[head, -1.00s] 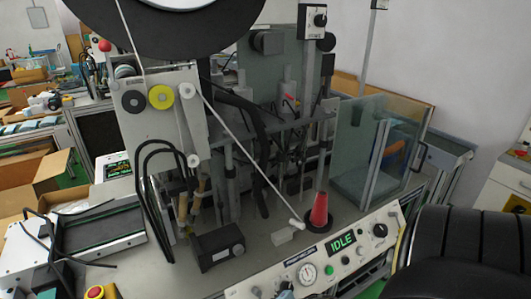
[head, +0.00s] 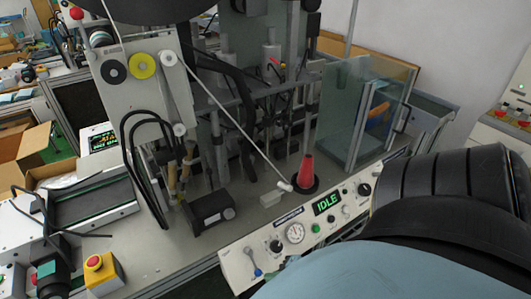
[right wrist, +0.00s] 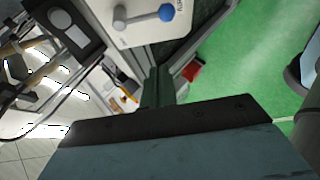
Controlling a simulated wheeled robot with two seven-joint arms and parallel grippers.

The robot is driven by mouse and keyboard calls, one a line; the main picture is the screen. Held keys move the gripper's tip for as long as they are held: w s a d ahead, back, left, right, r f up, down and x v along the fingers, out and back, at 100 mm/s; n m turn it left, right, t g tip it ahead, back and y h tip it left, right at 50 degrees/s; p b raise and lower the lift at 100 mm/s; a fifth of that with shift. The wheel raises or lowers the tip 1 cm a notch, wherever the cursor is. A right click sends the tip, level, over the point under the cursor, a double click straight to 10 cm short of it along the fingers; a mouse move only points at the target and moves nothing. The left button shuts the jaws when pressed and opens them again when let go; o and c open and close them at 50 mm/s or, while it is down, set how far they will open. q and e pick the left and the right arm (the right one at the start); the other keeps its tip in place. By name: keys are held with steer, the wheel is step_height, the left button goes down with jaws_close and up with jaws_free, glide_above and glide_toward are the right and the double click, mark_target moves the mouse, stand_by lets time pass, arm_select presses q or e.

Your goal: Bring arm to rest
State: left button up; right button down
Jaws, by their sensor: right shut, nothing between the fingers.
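My right arm (head: 455,185), black and ribbed, comes in at the right edge of the head view. A large pale blue part of mine fills the bottom right in front of it. In the right wrist view my right gripper (right wrist: 165,122) shows as a dark bar with a blue-grey body. It is shut and holds nothing; its fingertips are hard to make out. My left gripper is in neither view. The machine's white control panel (head: 239,264) has a green IDLE display (head: 327,202) and a blue-knobbed lever (right wrist: 166,12).
A red cone (head: 305,172) stands on the machine bench behind the panel. A clear guard box (head: 350,110) is at its right. A yellow box with a red button (head: 98,270) sits front left. Green floor (right wrist: 255,70) is open beside the bench in the wrist view.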

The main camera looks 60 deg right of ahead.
steer(key=shift+s, duration=0.1)
stand_by(0.6)
steer(key=s+f+m+g+h+b, duration=0.2)
steer(key=s+f+m+b, duration=0.15)
steer(key=f, duration=0.65)
steer(key=s+f+m+g+h+b, duration=0.1)
steer(key=s+f+m+b, duration=0.25)
steer(key=f, duration=0.75)
steer(key=s+a+f+m+g+b, duration=0.3)
steer(key=s+a+f+m, duration=0.1)
steer(key=s+f, duration=0.3)
steer(key=s+a+f+m+g+b, duration=0.3)
steer(key=s+a+f, duration=0.3)
steer(key=f, duration=0.4)
steer(key=shift+s+m+g+b, duration=0.3)
steer(key=shift+s+m+b, duration=0.1)
steer(key=shift+b, duration=0.4)
